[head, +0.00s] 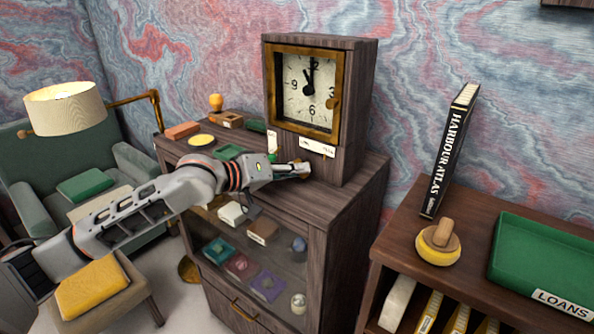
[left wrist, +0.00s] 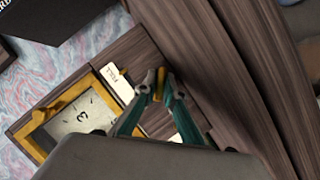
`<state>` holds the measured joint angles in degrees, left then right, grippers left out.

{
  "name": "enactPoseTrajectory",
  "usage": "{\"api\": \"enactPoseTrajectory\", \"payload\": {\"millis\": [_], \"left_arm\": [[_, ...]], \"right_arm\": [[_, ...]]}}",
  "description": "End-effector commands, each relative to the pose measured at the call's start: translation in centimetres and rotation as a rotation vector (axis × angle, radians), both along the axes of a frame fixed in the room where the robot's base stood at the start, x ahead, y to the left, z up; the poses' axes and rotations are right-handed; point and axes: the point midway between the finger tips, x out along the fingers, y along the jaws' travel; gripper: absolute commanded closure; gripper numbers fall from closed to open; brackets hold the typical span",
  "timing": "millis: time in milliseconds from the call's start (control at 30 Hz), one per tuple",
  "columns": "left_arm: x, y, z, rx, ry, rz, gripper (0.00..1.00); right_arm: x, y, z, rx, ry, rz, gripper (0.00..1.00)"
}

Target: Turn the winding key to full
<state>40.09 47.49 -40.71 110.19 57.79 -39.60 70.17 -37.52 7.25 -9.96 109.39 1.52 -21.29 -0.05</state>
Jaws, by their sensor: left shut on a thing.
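A wooden mantel clock (head: 355,110) with a brass-framed face stands upright on a dark wood cabinet (head: 345,215). My left gripper (head: 303,170) reaches in from the left to the lower front of the clock. In the left wrist view my left gripper (left wrist: 154,88) is shut on a narrow brass piece, the winding key (left wrist: 161,92), between its fingertips. A white label reading FULL (left wrist: 116,82) is beside the key on the wood. In the head view the gripper hides the key. My right gripper is in neither view.
Small items, including a yellow disc (head: 201,140) and a red block (head: 182,131), lie on the cabinet left of the clock. At right, a tilted book (head: 450,150), a yellow round object (head: 438,245) and a green LOANS tray (head: 545,260) occupy another wooden unit.

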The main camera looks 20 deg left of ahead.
Motion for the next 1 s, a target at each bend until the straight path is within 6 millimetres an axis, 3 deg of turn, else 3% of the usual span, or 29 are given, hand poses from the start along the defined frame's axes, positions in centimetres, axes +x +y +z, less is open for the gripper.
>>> {"api": "enactPoseTrajectory", "payload": {"millis": [1000], "left_arm": [[-0.06,-0.23,0.14,0.885,-0.323,0.001,1.0]], "right_arm": [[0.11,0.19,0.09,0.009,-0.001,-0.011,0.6]]}}
